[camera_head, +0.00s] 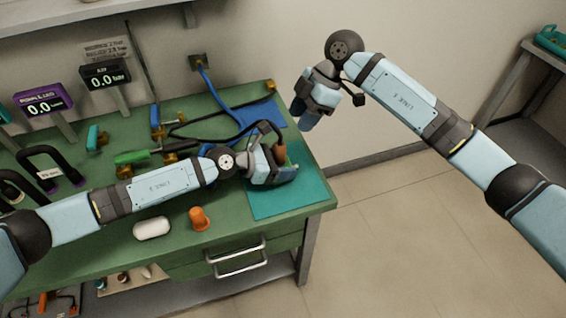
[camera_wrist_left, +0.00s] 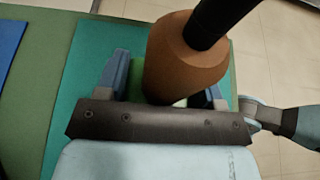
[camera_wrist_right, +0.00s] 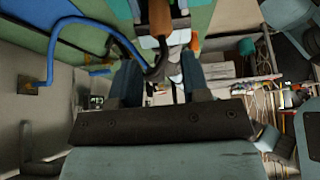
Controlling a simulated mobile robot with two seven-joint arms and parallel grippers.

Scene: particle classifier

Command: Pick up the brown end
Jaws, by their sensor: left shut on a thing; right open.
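The brown end (camera_wrist_left: 185,62) is a thick brown cylinder with a black hose running out of its top. It fills the space between the fingers of my left gripper (camera_wrist_left: 165,95), which is shut on it; a strip of green shows beside its lower part. In the head view the brown end (camera_head: 281,154) stands roughly upright at my left gripper (camera_head: 284,170), over the teal mat (camera_head: 285,205). Whether its bottom touches the mat is hidden. My right gripper (camera_head: 305,122) is open and empty, raised beyond the bench's right edge. The brown end (camera_wrist_right: 160,18) also shows in the right wrist view.
On the green bench lie an orange piece (camera_head: 199,220), a white rounded object (camera_head: 152,229) and a green-handled tool (camera_head: 132,157). A blue mat (camera_head: 263,115) and blue hose (camera_head: 213,90) are at the back. Displays (camera_head: 104,76) stand at left. Open floor is right.

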